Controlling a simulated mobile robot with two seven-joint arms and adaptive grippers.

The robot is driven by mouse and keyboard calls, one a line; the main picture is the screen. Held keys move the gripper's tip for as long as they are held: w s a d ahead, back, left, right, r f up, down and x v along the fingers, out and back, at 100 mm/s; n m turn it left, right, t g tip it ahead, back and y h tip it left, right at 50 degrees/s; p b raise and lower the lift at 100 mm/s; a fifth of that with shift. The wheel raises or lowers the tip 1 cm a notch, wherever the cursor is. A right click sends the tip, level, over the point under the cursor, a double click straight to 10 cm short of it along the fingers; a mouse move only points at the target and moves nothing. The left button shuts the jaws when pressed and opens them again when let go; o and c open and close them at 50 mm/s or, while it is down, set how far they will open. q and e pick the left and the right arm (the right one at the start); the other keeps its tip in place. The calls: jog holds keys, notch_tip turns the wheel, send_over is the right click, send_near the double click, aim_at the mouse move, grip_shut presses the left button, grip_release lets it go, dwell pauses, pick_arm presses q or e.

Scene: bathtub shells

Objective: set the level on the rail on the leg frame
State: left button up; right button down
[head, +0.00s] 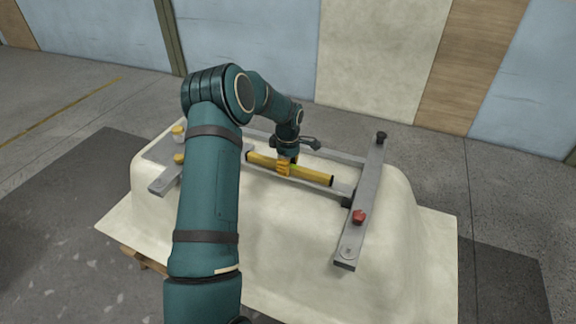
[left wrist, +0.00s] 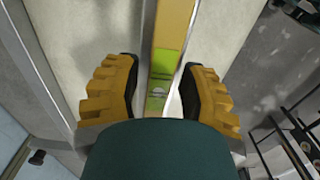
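The yellow level (head: 312,176) lies along the near grey rail (head: 338,189) of the leg frame (head: 366,190), which sits on the upturned cream bathtub shell. It looks to rest on the rail, roughly parallel to it. My left gripper (head: 284,167) is at the level's middle, coming down from above. In the left wrist view, the yellow fingers of my left gripper (left wrist: 160,92) stand apart on either side of the level (left wrist: 168,60), with narrow gaps beside it. The level's green windows show there. My right gripper is not in view.
The bathtub shell (head: 300,240) stands on a wooden support on a dark mat. A red knob (head: 359,216) and a black knob (head: 381,136) are on the frame's right bar. Yellow knobs (head: 179,158) are at its left end. Wall panels stand behind.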

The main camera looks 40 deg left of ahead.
pick_arm(q)
jog(key=shift+r, duration=0.3)
notch_tip(320, 180, up, 12)
jog(key=p, duration=0.2)
jog(key=shift+r, duration=0.2)
dwell(0.4)
